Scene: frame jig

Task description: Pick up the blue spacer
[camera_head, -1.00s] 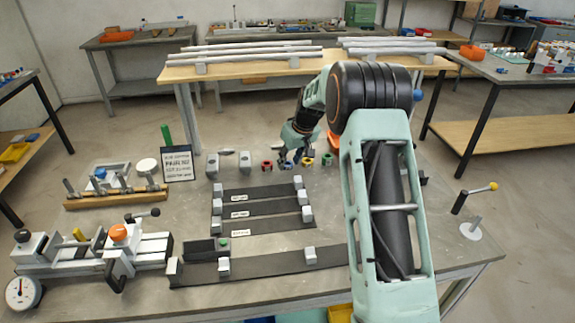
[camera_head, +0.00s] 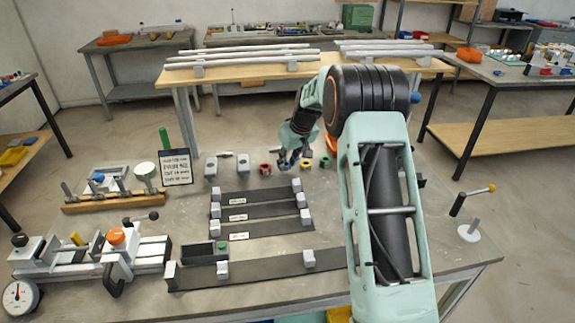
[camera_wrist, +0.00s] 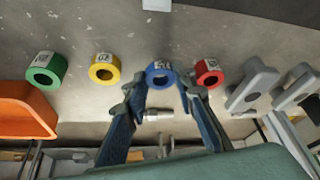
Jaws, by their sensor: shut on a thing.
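The blue spacer (camera_wrist: 161,75) is a short ring with a pale label, seen between my fingertips in the wrist view. My gripper (camera_wrist: 156,88) is shut on it, with one finger on each side. In the head view, the blue spacer (camera_head: 284,166) shows small and partly covered below my gripper (camera_head: 289,158), at the back of the bench. I cannot tell whether the spacer touches the bench top.
The red spacer (camera_wrist: 208,72) is close to the right finger. The yellow spacer (camera_wrist: 104,69) and green spacer (camera_wrist: 46,70) stand to the left. Grey blocks (camera_wrist: 252,86) are at the right, an orange bin (camera_wrist: 25,110) at the left. Dark rails (camera_head: 255,216) lie in front.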

